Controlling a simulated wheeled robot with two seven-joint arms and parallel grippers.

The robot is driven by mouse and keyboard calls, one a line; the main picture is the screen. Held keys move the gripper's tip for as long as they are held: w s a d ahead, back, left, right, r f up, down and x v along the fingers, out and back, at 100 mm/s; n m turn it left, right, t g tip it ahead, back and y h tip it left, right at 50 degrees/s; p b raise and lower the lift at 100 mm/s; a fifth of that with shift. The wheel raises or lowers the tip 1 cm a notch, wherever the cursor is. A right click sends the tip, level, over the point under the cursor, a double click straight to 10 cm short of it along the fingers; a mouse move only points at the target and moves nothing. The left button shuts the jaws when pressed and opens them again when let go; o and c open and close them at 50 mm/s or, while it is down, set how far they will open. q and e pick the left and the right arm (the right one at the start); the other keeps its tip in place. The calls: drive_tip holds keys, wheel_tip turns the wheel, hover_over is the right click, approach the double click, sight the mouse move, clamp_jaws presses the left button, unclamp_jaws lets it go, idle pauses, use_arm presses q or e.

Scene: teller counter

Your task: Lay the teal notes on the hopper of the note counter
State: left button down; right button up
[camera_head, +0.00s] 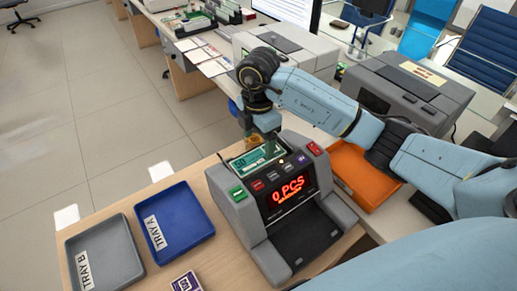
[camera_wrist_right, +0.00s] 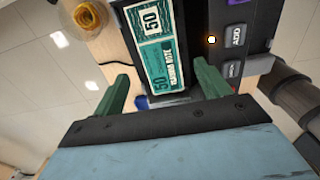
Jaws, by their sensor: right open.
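The note counter (camera_head: 240,213) stands on the wooden counter, its red display reading 0 PCS. The teal notes (camera_head: 252,161) lie on the hopper at its top. In the right wrist view the notes (camera_wrist_right: 165,68) show a 50 print and lie flat in the dark hopper of the note counter (camera_wrist_right: 205,25). My right gripper (camera_head: 268,145) is right over the hopper; its arm hides part of the notes. In the wrist view my right gripper (camera_wrist_right: 165,88) is open, its green fingers apart on either side of the notes' near end. My left gripper is not in view.
Blue tray A (camera_head: 192,232) and grey tray B (camera_head: 122,250) lie left of the counter machine. An orange tray (camera_head: 362,178) is on its right, under my right arm. A small purple-and-white pack (camera_head: 186,283) lies at the front. Grey machines (camera_head: 420,90) stand behind.

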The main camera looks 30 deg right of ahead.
sight(258, 157)
wheel_tip(258, 157, up, 6)
drive_tip(key=shift+r, duration=0.2)
idle(0.5)
